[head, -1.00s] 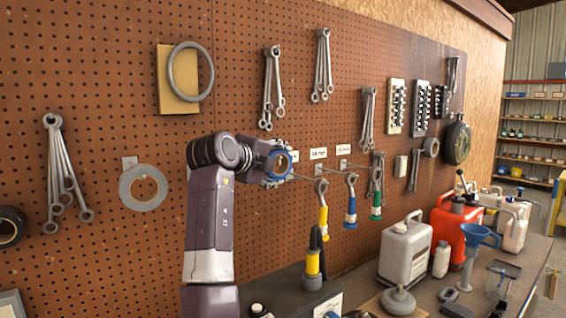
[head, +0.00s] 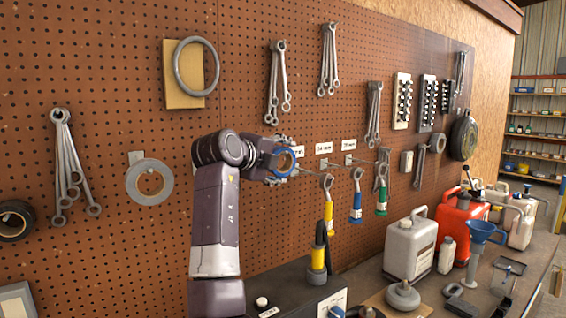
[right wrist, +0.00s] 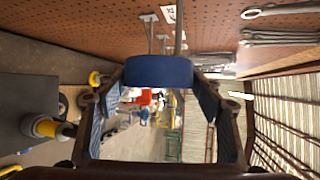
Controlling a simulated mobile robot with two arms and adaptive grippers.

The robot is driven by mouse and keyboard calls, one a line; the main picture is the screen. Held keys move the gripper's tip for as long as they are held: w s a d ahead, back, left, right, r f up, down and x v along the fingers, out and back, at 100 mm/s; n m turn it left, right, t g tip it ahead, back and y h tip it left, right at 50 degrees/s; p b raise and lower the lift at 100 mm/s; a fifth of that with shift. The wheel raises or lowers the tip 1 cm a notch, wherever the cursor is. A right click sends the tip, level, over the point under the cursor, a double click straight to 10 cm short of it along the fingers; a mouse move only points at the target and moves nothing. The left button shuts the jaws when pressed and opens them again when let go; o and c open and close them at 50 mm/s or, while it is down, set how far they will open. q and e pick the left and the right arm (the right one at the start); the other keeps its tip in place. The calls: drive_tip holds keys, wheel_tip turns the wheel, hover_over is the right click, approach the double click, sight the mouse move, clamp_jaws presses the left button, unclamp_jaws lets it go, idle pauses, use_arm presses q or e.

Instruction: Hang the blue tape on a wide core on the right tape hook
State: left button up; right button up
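In the right wrist view the tape (right wrist: 160,71) sits between the two fingertips of the gripper (right wrist: 160,78), edge-on. A thin metal rod (right wrist: 179,35) runs from the board down to the tape's upper edge; I cannot tell whether it enters the core. The right tape hook cannot be made out for sure; the gripper covers part of the board. A grey tape (head: 136,184) hangs on the board further left. My left gripper is out of view.
Wrench sets (head: 68,170) hang around the pegboard (head: 250,25). The bench below holds a grey jug (head: 403,250) and a red can (head: 453,228).

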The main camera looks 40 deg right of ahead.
drive_tip(key=shift+o, duration=1.3)
drive_tip(key=v, duration=1.2)
